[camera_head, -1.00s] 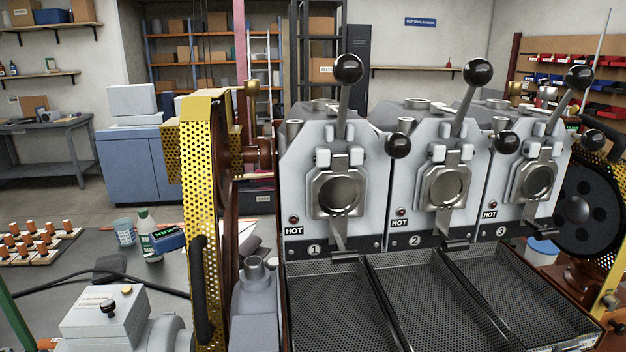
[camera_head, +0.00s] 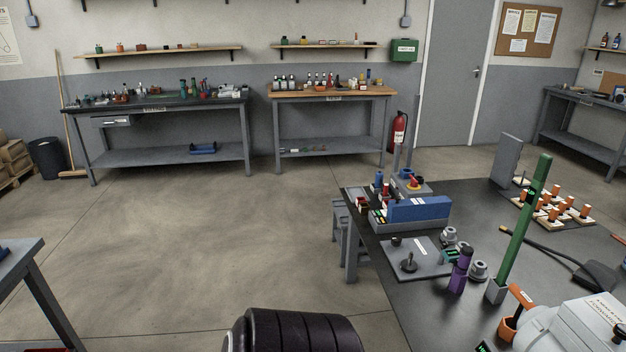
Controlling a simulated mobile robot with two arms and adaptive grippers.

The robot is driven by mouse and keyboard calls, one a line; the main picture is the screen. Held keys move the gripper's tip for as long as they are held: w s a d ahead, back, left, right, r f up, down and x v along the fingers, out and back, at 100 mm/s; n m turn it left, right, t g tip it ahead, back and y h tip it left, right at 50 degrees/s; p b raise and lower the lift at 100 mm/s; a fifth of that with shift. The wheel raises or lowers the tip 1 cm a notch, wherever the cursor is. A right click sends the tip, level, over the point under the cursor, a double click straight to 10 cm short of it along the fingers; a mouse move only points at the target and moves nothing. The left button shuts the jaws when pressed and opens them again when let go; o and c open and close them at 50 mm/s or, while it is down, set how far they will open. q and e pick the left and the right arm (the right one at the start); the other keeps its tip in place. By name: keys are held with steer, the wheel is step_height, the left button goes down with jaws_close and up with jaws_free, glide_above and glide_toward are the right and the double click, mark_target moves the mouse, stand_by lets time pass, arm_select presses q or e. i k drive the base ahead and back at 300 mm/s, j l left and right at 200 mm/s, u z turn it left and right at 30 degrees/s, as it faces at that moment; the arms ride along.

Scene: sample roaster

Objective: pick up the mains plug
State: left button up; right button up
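I cannot make out a mains plug for certain. A black cable (camera_head: 541,246) lies on the dark workbench top (camera_head: 395,285) at the right and leads to a dark, flat block (camera_head: 594,276) near the right edge. I cannot tell whether this block is a plug. Neither of my grippers is in view.
The bench carries a blue box (camera_head: 419,209), a grey plate (camera_head: 416,262), a purple cylinder (camera_head: 459,272), a green post (camera_head: 525,222) and a pale machine (camera_head: 570,328). Open floor (camera_head: 220,240) lies left of it. A dark ribbed shape (camera_head: 295,332) is at the bottom.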

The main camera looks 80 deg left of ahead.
mark_target(378, 175)
steer(key=u, duration=2.2)
steer(key=i+j+u, duration=0.25)
steer(key=i, duration=0.15)
steer(key=i+u, duration=0.25)
steer(key=i+j, duration=0.15)
steer(key=i, duration=0.8)
steer(key=i+j, duration=0.15)
steer(key=i, duration=0.8)
